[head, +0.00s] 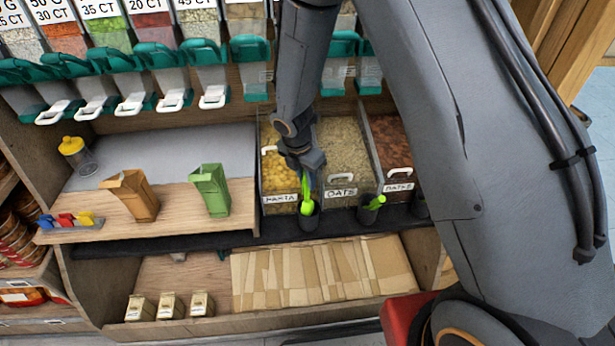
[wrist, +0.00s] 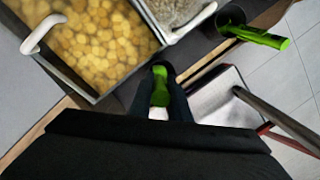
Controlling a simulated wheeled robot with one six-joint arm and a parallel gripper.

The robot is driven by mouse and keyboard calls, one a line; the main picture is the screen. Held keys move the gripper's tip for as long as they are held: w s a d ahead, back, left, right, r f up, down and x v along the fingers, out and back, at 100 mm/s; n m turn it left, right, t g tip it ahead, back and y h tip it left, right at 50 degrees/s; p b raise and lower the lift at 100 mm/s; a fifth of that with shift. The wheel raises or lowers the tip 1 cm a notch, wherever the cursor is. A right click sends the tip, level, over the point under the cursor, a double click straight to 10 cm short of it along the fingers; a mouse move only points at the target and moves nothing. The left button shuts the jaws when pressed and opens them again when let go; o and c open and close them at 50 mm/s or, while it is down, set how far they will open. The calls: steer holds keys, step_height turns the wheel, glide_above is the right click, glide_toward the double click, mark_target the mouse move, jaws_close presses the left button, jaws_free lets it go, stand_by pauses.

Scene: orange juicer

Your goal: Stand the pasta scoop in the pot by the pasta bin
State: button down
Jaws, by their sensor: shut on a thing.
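My gripper (head: 308,165) points down in front of the pasta bin (head: 279,172), shut on the green pasta scoop (head: 306,190). In the wrist view the green scoop (wrist: 160,88) shows between my dark fingers (wrist: 162,108). The scoop hangs roughly upright, and its lower end is at the mouth of the dark pot (head: 309,221) by the pasta bin. I cannot tell how deep it is inside or whether it touches the pot. In the wrist view the pasta bin (wrist: 142,82) is at upper left, and my gripper hides most of the pot.
The oats bin (head: 341,190) and a bin of dates (head: 398,187) stand to the right. A second pot (head: 368,214) by the oats holds a tilted green scoop (head: 376,202). A brown bag (head: 138,197) and a green bag (head: 211,190) stand on the left counter.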

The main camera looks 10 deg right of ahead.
mark_target(307, 188)
steer(key=shift+s+a+b+x, duration=0.15)
steer(key=shift+b+x, duration=0.45)
steer(key=shift+x, duration=0.35)
steer(key=shift+s+a+b+x, duration=0.15)
steer(key=shift+b+x, duration=0.45)
steer(key=shift+x, duration=0.35)
steer(key=shift+f, duration=0.15)
steer(key=c, duration=0.8)
jaws_free()
steer(key=shift+o, duration=0.2)
steer(key=w+d+p+v, duration=0.1)
steer(key=p+v, duration=0.6)
steer(key=shift+d, duration=0.1)
